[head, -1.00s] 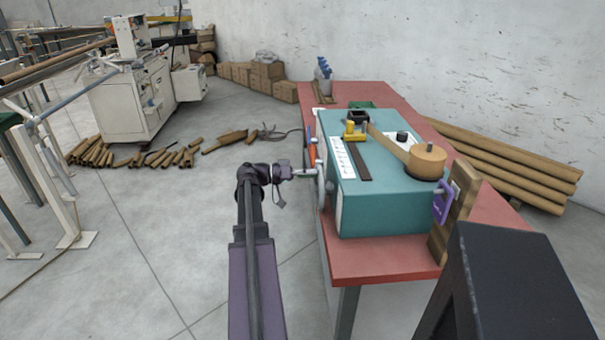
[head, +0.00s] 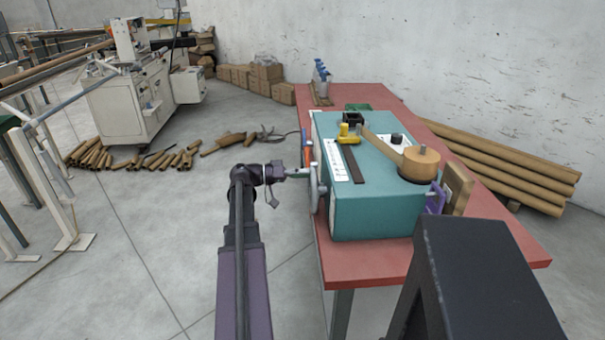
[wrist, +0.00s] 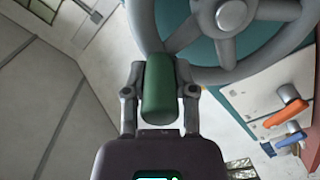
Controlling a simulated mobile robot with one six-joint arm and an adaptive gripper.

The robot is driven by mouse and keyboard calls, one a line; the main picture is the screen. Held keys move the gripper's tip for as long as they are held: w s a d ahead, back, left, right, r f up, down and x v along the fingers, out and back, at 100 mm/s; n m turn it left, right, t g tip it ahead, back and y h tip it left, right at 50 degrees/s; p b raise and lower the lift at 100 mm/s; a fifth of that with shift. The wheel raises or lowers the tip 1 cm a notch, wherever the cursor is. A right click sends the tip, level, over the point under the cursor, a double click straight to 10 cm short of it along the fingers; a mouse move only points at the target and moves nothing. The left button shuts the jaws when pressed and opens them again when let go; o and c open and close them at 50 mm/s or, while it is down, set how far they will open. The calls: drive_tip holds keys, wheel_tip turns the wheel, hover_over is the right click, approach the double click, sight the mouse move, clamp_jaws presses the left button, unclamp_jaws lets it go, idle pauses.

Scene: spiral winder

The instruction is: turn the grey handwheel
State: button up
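The grey handwheel (head: 315,188) is on the left side of the teal machine box (head: 375,205). In the wrist view its rim and spokes (wrist: 186,36) fill the top, with a green handle (wrist: 159,90) standing out from the rim. My gripper (wrist: 160,75) has one finger on each side of the green handle, and the fingers look closed against it. In the head view my gripper (head: 299,172) is at the wheel's left side; the handle is too small to make out there.
The box stands on a red table (head: 365,268). Orange and blue levers (wrist: 285,115) are right of the wheel in the wrist view. A wooden roller (head: 420,160) sits on the box. Cardboard tubes (head: 135,157) lie on the floor at left; the floor nearer is clear.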

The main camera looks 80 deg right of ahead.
drive_tip(key=o, duration=0.4)
drive_tip(key=shift+s, duration=0.15)
drive_tip(key=v, duration=1.2)
idle(0.8)
